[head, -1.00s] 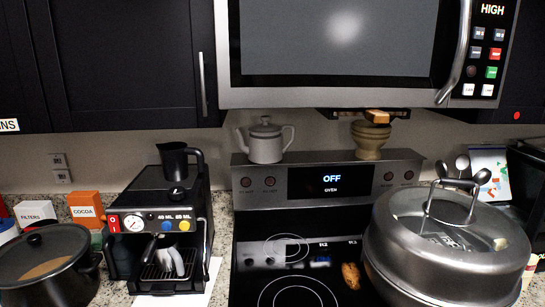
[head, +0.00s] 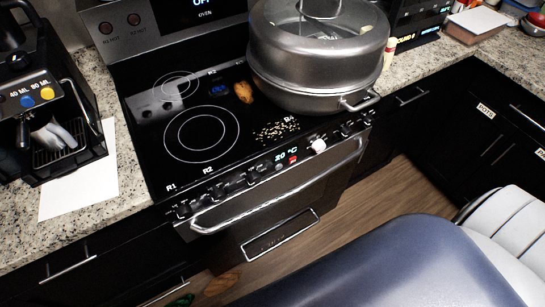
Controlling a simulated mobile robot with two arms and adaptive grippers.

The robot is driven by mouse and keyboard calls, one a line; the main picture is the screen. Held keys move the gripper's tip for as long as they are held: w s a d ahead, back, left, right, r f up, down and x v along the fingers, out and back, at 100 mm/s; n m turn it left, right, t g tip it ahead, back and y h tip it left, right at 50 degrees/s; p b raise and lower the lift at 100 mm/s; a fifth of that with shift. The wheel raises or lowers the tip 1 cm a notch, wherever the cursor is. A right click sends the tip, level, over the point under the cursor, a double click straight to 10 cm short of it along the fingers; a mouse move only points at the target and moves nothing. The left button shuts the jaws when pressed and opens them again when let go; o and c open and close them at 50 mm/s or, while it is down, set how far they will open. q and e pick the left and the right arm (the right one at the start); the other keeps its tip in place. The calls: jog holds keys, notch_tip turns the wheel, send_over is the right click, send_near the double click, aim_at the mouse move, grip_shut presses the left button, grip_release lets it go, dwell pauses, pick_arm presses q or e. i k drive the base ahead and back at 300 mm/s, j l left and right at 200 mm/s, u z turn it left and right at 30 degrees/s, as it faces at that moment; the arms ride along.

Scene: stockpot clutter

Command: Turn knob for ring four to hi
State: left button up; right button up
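The black glass stove (head: 150,160) stands in the middle of the head view, with labels R1, R2 and R4 (head: 289,119) legible along its top. Dark knobs run along the sloped front panel: several at the left, such as this left knob (head: 183,208), and a pair at the right end, including this right knob (head: 348,127). A white knob (head: 318,145) sits between, beside a red button (head: 293,160) and a 20 °C display (head: 286,155). I cannot read the knob labels. Neither gripper is in view.
A large lidded steel stockpot (head: 315,60) covers the stove's right side, its handle overhanging near the right knobs. Crumbs (head: 277,130) and a brown food piece (head: 243,92) lie on the glass. A coffee machine (head: 50,110) stands left. The wooden floor (head: 400,190) before the oven is partly clear.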

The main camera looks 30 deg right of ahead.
aim_at(368, 121)
jog(key=z, duration=1.65)
